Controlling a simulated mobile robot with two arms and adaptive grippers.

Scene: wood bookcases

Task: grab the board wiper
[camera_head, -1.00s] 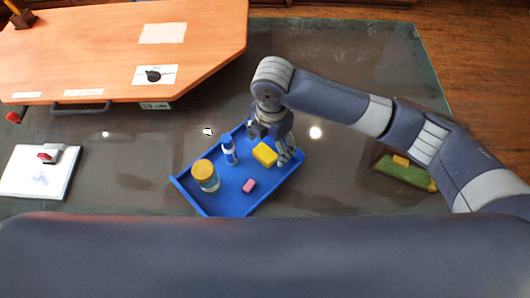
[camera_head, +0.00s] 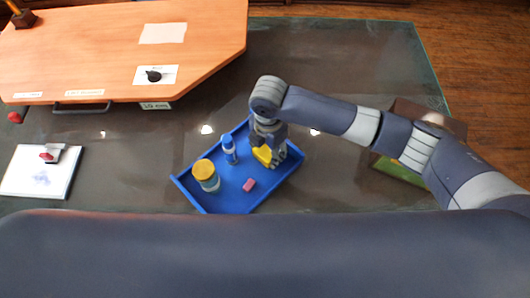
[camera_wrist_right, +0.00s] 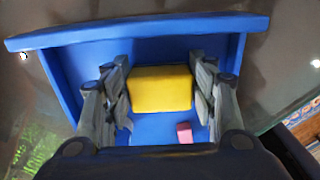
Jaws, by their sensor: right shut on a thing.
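A yellow block (camera_head: 262,156), which looks like the board wiper, is in the blue tray (camera_head: 222,202) near its right end. My right gripper (camera_head: 270,152) reaches down over it from above and is shut on it. In the right wrist view the yellow block (camera_wrist_right: 160,88) sits between the two fingers of the right gripper (camera_wrist_right: 163,100), one on each side. Whether the block touches the tray floor cannot be told. My left gripper is not in view.
The tray also holds a yellow-lidded jar (camera_head: 206,175), a blue bottle (camera_head: 229,149) and a pink eraser (camera_head: 249,185). A white board (camera_head: 38,180) with a red-topped object (camera_head: 47,156) lies at the left. A wooden panel (camera_head: 100,50) fills the upper left.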

